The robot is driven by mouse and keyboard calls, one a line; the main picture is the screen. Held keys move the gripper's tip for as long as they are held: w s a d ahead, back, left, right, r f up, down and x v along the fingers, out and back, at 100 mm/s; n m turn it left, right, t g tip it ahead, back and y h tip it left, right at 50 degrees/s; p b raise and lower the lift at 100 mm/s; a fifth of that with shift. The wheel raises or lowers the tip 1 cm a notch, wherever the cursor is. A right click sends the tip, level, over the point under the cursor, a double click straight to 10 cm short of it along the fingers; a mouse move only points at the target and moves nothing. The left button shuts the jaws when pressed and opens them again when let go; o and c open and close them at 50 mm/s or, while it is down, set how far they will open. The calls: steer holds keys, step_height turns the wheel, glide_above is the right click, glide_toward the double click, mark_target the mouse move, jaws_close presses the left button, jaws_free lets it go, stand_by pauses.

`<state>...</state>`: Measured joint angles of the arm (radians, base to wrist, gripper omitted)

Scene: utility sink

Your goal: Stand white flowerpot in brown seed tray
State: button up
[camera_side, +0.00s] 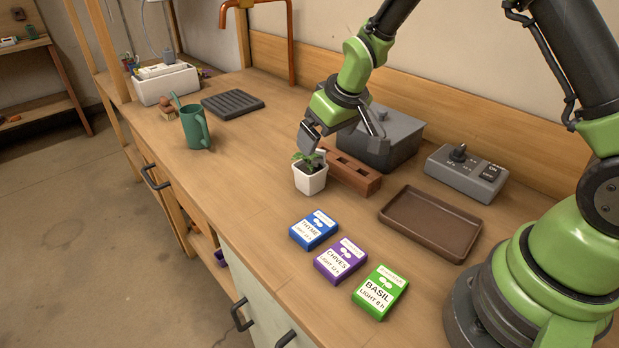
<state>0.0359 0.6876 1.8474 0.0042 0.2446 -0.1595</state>
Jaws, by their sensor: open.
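The brown seed tray (463,251) lies flat and empty on the bench to the right of the pot. My gripper (343,143) is open above the pot, with one finger close over the plant and the other off to the right. I cannot tell whether a finger touches the leaves.
A brick (352,172) sits close behind the pot, before a dark grey box (385,145). A control box (466,174) stands behind the tray. Blue (314,230), purple (341,260) and green (380,291) seed packets lie in front. A green watering can (196,128) stands left.

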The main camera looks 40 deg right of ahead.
mark_target(309, 168)
steer(key=x, duration=0.9)
steer(key=shift+w+f, duration=0.25)
steer(key=c, duration=1.1)
steer(key=shift+r, duration=0.2)
step_height(309, 168, up, 10)
steer(key=s+r, duration=0.1)
steer(key=s, duration=0.4)
steer(key=s+r, duration=0.1)
steer(key=s, duration=0.3)
steer(key=s+a+r, duration=0.1)
steer(key=s, duration=0.4)
steer(key=shift+s+r, duration=0.3)
steer(key=shift+s, duration=0.05)
